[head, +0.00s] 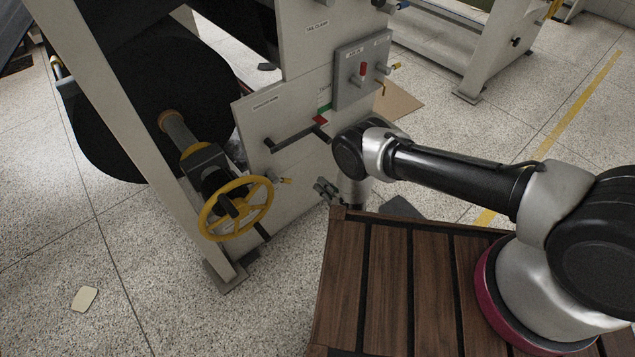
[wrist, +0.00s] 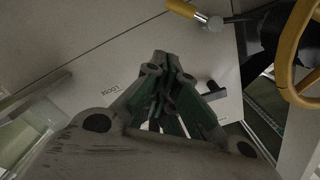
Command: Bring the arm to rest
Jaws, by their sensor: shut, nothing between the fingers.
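My arm reaches left from its base over the slatted wooden deck in the head view. My gripper (head: 327,190) hangs below the wrist, just past the deck's far left corner and in front of the machine's pale panel (head: 258,112). In the wrist view my gripper (wrist: 163,62) has its fingers together with nothing between them. The panel (wrist: 100,60) lies beyond the fingertips there, with a small dark lever (wrist: 212,88) to their right. I cannot tell the exact gap to the panel.
A yellow handwheel (head: 236,208) stands on the machine left of my gripper; part of it shows in the wrist view (wrist: 297,50). A large black roll (head: 140,90) is behind it. A control box (head: 361,72) with a red switch is above. A pale scrap (head: 85,299) lies on open floor.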

